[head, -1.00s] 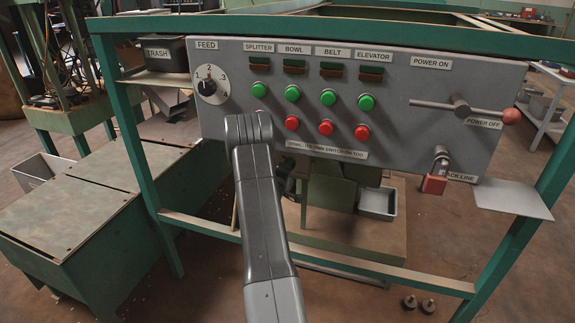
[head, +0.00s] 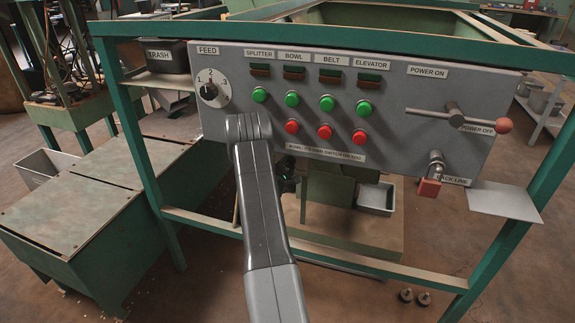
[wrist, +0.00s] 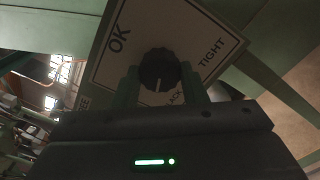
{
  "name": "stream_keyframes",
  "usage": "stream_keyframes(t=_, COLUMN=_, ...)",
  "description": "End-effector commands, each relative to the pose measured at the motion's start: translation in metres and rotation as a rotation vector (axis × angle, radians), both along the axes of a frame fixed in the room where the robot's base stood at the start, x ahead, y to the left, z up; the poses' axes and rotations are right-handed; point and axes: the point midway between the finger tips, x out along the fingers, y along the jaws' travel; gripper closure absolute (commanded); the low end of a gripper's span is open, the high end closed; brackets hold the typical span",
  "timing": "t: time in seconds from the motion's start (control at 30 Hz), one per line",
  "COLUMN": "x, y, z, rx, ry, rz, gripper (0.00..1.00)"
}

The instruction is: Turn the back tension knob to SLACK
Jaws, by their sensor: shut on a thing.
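In the wrist view a dark round knob (wrist: 158,62) stands on a white label plate (wrist: 125,20), which appears tilted. The plate reads OK at upper left and TIGHT at right. A word ending in ACK shows below the knob, its start hidden. Letters at the left edge are cut off. A pale mark on the knob points down in the picture, toward the partly hidden word. My gripper (wrist: 160,86) is shut on the knob, one finger on each side. In the head view the knob is hidden behind the control panel and my arm.
The grey control panel (head: 390,120) carries green and red buttons, a FEED dial (head: 210,90), a power lever (head: 455,115) and a red-ended handle (head: 430,187). A green frame post (head: 130,140) and a lower rail (head: 330,258) stand close around my arm. A grey tray (head: 376,197) sits below.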

Motion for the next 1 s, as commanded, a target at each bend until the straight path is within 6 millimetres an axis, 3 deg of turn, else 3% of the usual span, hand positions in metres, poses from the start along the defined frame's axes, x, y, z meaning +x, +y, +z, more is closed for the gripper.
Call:
stream_keyframes(t=0.4, x=-0.0005, y=0.0007, z=-0.0016, rx=-0.149, ry=0.051, rz=0.002, gripper=0.84)
stream_keyframes(t=0.9, x=-0.0006, y=0.0007, z=-0.0021, rx=-0.163, ry=0.057, rz=0.002, gripper=0.84)
stream_keyframes(t=0.93, x=-0.0006, y=0.0007, z=-0.0021, rx=-0.163, ry=0.057, rz=0.002, gripper=0.56)
stream_keyframes(t=1.0, x=-0.0006, y=0.0006, z=-0.0019, rx=-0.164, ry=0.056, rz=0.002, gripper=0.42)
